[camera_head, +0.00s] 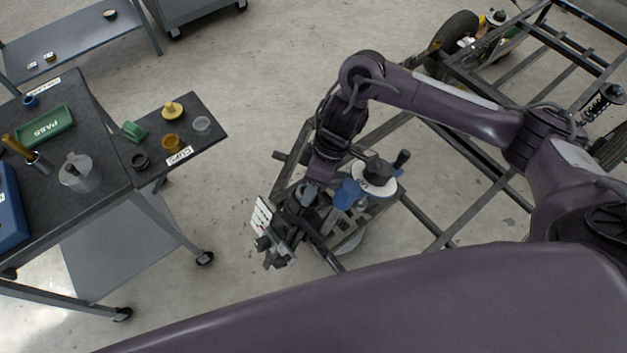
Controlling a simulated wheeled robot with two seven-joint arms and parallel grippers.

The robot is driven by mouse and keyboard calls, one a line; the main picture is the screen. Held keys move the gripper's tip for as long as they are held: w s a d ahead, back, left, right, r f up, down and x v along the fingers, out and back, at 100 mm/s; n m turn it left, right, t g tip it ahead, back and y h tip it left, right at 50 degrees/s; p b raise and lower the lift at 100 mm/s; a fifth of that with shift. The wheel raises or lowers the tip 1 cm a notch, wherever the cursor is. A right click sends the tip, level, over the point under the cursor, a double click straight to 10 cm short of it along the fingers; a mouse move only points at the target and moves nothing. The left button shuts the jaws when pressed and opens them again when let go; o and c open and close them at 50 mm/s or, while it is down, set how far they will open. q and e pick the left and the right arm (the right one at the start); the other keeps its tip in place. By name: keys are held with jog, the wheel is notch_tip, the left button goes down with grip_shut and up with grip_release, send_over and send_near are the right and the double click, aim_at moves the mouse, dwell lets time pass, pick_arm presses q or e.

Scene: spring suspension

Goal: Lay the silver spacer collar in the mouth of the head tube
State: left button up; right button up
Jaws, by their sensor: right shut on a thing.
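My right gripper (274,256) hangs over the floor at the left end of the dark frame. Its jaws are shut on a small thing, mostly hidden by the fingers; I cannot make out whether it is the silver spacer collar. A round white-topped part with a dark centre (376,178) stands on the frame to the right of the gripper, next to a blue cylinder (347,194). I cannot tell which part is the head tube or see its mouth. My left gripper is not in view.
A side shelf (206,143) holds a black ring (139,160), brass-coloured parts (172,143), a green piece (134,131) and a pale round piece (202,124). The dark bench (100,150) bears a green PASS tray (45,127). Bare floor lies between bench and frame.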

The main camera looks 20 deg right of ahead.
jog(key=o, duration=1)
jog(key=shift+o, duration=0.2)
jog(key=v, duration=0.7)
jog(key=shift+r+p, duration=0.4)
jog(key=shift+p, duration=0.05)
jog(key=shift+f, duration=0.1)
